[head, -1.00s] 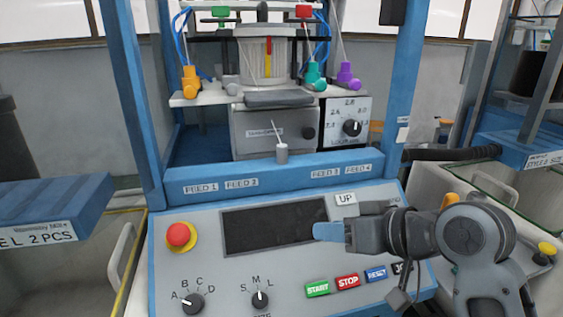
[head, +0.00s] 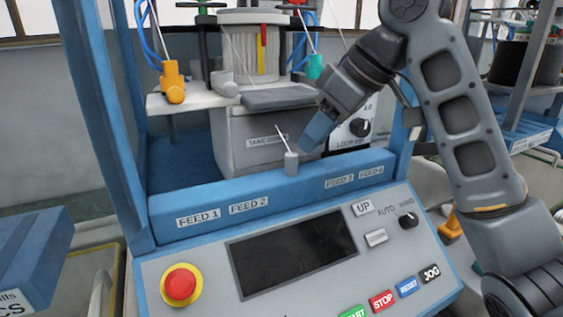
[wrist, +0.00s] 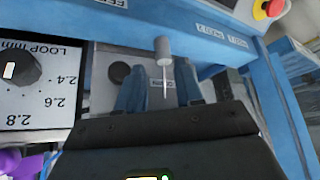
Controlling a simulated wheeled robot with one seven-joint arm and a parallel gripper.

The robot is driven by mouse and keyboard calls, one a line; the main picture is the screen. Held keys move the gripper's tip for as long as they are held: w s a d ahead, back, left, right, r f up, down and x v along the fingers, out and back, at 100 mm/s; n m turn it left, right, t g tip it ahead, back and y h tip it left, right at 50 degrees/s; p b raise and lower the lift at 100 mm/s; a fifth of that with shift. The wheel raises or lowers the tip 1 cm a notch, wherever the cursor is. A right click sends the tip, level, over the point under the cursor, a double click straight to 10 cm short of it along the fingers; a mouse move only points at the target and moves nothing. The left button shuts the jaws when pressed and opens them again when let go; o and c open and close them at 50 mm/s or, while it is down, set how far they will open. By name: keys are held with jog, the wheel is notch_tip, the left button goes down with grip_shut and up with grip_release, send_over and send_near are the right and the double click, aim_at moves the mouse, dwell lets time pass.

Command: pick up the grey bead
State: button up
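The grey bead (head: 291,163), a small upright grey cylinder with a thin white strand rising from it, stands on the blue ledge above FEED 2 and FEED 3. It also shows in the wrist view (wrist: 163,48), just beyond the fingertips and roughly centred between them. My gripper (head: 312,140) is just above and right of the bead in the head view, its blue fingers pointing down towards it. In the wrist view my gripper (wrist: 160,85) has its two blue fingers apart with nothing between them touching; the bead appears clear of both.
The grey take-down box (head: 255,135) and the loop dial (head: 362,128) stand close behind the gripper. The control panel (head: 210,275) with a red button (head: 180,285) lies in front.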

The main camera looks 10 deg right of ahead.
aim_at(297, 155)
jog(key=shift+a+p+x, duration=0.1)
jog(key=shift+p+x, duration=0.15)
jog(key=shift+x, duration=1.35)
jog(key=shift+a+p+x, duration=0.15)
jog(key=shift+p+x, duration=0.1)
jog(key=shift+x, duration=1.35)
jog(key=shift+r, duration=0.15)
jog(key=shift+c, duration=0.5)
grip_shut()
